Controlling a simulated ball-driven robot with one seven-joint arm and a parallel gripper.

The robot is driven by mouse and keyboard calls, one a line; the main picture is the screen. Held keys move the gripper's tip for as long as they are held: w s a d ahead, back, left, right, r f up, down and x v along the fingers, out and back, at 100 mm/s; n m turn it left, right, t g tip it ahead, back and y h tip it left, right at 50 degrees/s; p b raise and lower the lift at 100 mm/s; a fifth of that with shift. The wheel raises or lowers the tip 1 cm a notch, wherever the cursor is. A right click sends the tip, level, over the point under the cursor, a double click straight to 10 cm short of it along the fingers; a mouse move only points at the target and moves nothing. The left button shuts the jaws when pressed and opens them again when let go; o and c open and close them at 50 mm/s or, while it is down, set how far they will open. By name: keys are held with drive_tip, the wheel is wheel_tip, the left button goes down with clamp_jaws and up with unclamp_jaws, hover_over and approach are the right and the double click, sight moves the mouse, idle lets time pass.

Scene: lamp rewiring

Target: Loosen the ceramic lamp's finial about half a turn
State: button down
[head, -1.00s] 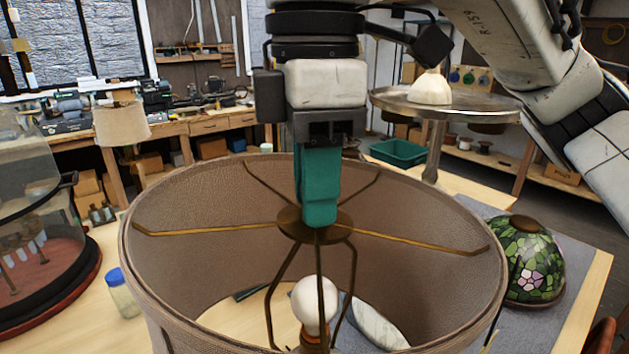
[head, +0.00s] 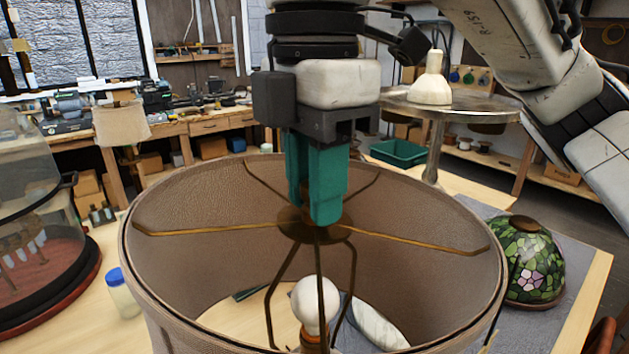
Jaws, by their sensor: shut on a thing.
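The lampshade (head: 170,255), a wide brown drum, is open at the top. Its brass spider arms (head: 185,231) meet at a round centre plate (head: 300,232). My gripper (head: 315,215) points straight down over that plate, its teal fingers shut with the tips at the plate's middle. The finial is hidden between the fingers. A white bulb (head: 314,303) shows below the plate inside the harp (head: 352,275). The ceramic lamp body is mostly hidden by the shade; a pale curved surface (head: 378,325) shows through the shade's opening.
A stained-glass shade (head: 535,262) stands at right on a grey mat (head: 480,207). A glass dome on a red base (head: 60,290) is at left, with a blue-capped jar (head: 123,293) near the lampshade. A round metal table (head: 470,110) stands behind.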

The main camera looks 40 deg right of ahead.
drive_tip(key=c, duration=0.9)
unclamp_jaws()
wheel_tip(320, 180, up, 11)
drive_tip(key=shift+f, duration=0.1)
